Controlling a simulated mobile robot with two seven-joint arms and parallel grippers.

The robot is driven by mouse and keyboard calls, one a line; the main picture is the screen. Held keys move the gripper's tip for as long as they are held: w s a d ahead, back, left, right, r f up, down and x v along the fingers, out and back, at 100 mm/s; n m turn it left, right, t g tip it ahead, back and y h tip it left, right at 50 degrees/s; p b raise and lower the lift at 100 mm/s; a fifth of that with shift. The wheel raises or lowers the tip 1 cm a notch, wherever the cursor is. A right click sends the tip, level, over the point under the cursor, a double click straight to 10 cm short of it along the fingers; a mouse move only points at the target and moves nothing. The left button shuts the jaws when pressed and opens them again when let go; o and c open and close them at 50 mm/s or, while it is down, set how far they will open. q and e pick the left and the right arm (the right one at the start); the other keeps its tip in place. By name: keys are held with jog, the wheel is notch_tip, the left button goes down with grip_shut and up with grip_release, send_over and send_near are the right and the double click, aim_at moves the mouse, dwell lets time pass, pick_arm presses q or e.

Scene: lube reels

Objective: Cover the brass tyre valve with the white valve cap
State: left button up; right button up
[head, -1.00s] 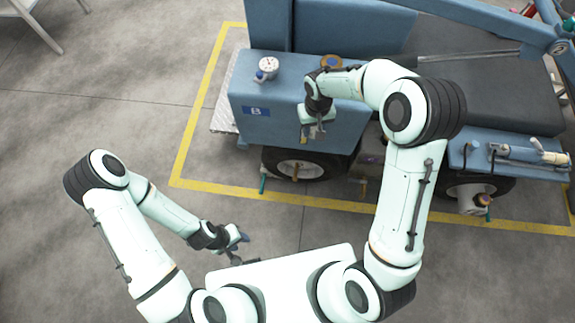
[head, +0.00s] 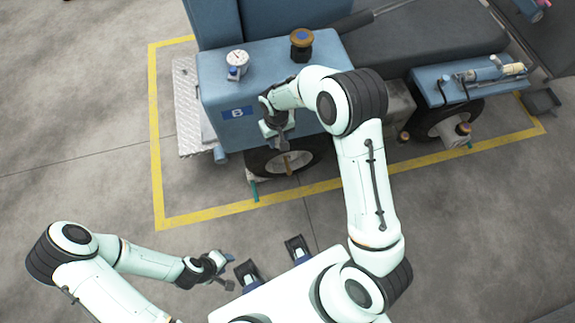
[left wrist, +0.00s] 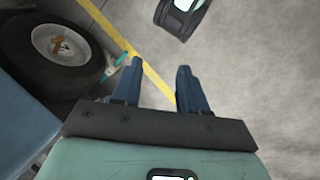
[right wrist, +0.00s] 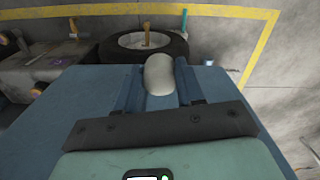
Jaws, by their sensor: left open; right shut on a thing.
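The brass tyre valve (head: 288,165) juts from the wheel hub on the blue vehicle's near side. It also shows in the left wrist view (left wrist: 60,44) and right wrist view (right wrist: 147,36). The white valve cap (right wrist: 159,75) is a rounded pale piece between the fingers of my right gripper (head: 277,140), which is shut on it. In the head view this gripper is beside the vehicle's blue side, just above the wheel; the cap appears apart from the valve in the right wrist view. My left gripper (head: 227,270) is open and empty, over the floor away from the wheel.
The blue vehicle body (head: 220,85) carries a gauge (head: 237,60) and a brass-topped cap (head: 301,42). The black tyre (head: 262,162) is under its side, with a green-topped piece (head: 254,190) near it. A yellow floor line (head: 225,210) surrounds the vehicle. Floor in front is clear.

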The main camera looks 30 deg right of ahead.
jog(key=b, duration=1.6)
send_over(289, 170)
notch_tip(289, 170, down, 30)
pick_arm(q)
jog(key=w+a+f+t, duration=0.1)
jog(key=w+f, duration=0.3)
jog(key=f, duration=0.4)
jog(key=w+a+f+t+y, duration=0.1)
jog(key=w+a+f+t, duration=0.1)
jog(key=f, duration=0.7)
jog(key=shift+w+a+f+n+y, duration=0.35)
jog(key=shift+w+a, duration=0.25)
jog(key=shift+w, duration=0.4)
pick_arm(e)
jog(key=shift+d+f+m, duration=0.15)
jog(key=shift+f+m, duration=0.25)
